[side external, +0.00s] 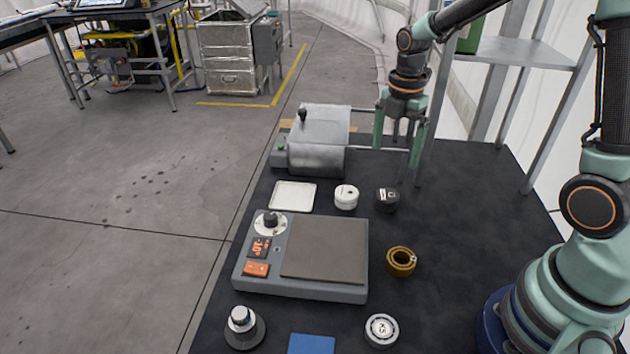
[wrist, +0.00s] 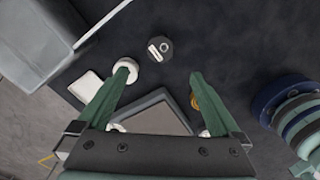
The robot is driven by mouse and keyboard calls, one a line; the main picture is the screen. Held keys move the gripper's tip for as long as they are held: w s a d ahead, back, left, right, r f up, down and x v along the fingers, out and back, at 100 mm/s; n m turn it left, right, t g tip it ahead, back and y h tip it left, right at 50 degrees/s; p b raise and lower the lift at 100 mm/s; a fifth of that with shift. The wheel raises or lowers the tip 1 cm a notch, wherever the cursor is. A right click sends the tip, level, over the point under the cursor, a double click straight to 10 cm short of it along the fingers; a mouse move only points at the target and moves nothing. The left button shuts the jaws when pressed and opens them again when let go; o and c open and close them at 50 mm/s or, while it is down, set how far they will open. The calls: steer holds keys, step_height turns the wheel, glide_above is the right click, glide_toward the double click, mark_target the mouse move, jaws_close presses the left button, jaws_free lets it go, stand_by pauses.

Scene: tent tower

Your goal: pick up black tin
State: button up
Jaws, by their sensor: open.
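The black tin (side external: 387,199) is a small dark round can with a pale label, standing on the black table just right of a white tin (side external: 346,196). In the wrist view the black tin (wrist: 160,48) lies beyond the fingertips, between their lines and nearer the left finger. My gripper (side external: 398,160) is open and empty above the table, behind and a little right of the black tin in the side view. Its two green fingers also show in the wrist view (wrist: 160,75), and they touch nothing that I can see.
A grey metal box (side external: 318,142) with a rod stands behind the tins. A white square dish (side external: 293,196) lies left. In front are a grey scale (side external: 325,250), a brass ring (side external: 401,262), a silver round tin (side external: 381,330) and a blue block (side external: 312,344).

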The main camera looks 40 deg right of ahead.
mark_target(388, 195)
step_height(388, 195, down, 12)
steer(key=shift+d+f, duration=0.15)
steer(key=shift+f, duration=0.05)
steer(key=c, duration=1.4)
steer(key=shift+w+r, duration=0.1)
steer(key=shift+c, duration=0.2)
